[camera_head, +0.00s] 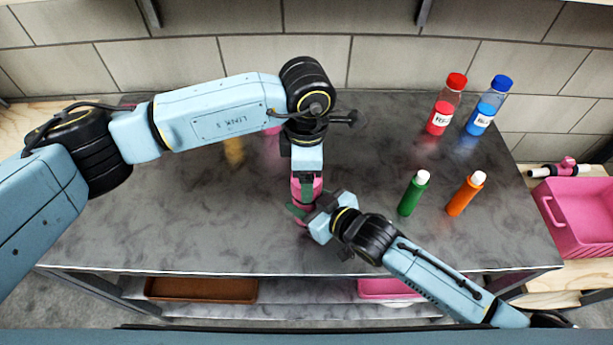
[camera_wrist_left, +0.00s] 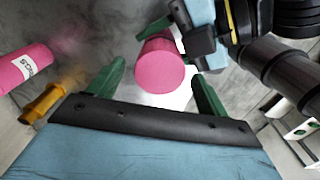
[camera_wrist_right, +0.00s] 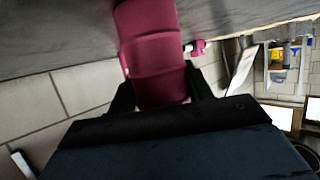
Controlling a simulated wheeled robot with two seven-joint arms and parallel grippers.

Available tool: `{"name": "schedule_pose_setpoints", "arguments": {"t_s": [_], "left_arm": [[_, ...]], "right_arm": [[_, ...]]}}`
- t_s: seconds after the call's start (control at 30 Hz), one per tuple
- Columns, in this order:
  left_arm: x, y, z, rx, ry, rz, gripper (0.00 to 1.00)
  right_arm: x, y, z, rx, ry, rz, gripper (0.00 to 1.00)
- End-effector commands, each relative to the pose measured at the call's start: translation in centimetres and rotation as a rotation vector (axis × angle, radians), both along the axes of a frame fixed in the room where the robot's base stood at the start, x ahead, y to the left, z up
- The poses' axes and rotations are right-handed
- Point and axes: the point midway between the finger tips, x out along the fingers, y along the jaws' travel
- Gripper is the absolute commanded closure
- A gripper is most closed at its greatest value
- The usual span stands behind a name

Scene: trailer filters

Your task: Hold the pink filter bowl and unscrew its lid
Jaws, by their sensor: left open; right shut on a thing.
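The pink filter bowl (camera_head: 312,197) stands upright near the middle of the dark table, partly covered by my grippers. My right gripper (camera_head: 300,211) is shut on the bowl from the front right; the right wrist view shows the pink ribbed body (camera_wrist_right: 155,60) between its fingers. My left gripper (camera_head: 307,180) points down from above at the bowl's top. In the left wrist view, the round pink lid (camera_wrist_left: 160,68) lies between the open green fingers, with gaps showing at both sides. Whether the lid is loose cannot be told.
A red bottle (camera_head: 443,112) and a blue bottle (camera_head: 485,112) stand at the back right. A green bottle (camera_head: 411,197) and an orange bottle (camera_head: 464,196) stand nearer. A pink crate (camera_head: 585,235) is at the far right. A labelled pink cylinder (camera_wrist_left: 22,68) and a yellow object (camera_wrist_left: 40,104) stand left of the bowl.

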Motion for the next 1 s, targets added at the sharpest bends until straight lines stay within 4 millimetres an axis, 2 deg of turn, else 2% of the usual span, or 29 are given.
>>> {"name": "schedule_pose_setpoints", "arguments": {"t_s": [0.17, 0.27, 0.6, 0.73, 0.87, 1.0], "left_arm": [[0.0, 0.0, 1.2, 0.0, 0.0, -0.015, 0.26], [0.1, 0.0, 1.5, 0.0, -0.003, -0.089, 0.26], [0.1, 0.0, 3.9, 0.001, -0.006, -0.608, 0.26], [0.0, 0.0, 4.4, 0.001, -0.002, -0.737, 0.26], [0.0, 0.0, 4.1, 0.0, 0.002, -0.793, 0.26], [-0.1, 0.1, 2.5, 0.0, 0.004, -0.8, 0.26]], "right_arm": [[0.0, 0.0, 0.0, -0.001, 0.001, 0.0, 1.0], [0.0, 0.0, 0.0, 0.0, 0.0, 0.0, 1.0], [0.0, 0.0, 0.0, 0.0, 0.0, -0.001, 1.0], [0.0, 0.0, 0.0, 0.0, 0.0, -0.001, 1.0], [0.0, 0.0, 0.0, 0.0, 0.0, -0.001, 1.0], [0.0, 0.0, 0.0, 0.0, 0.0, -0.001, 1.0]]}}
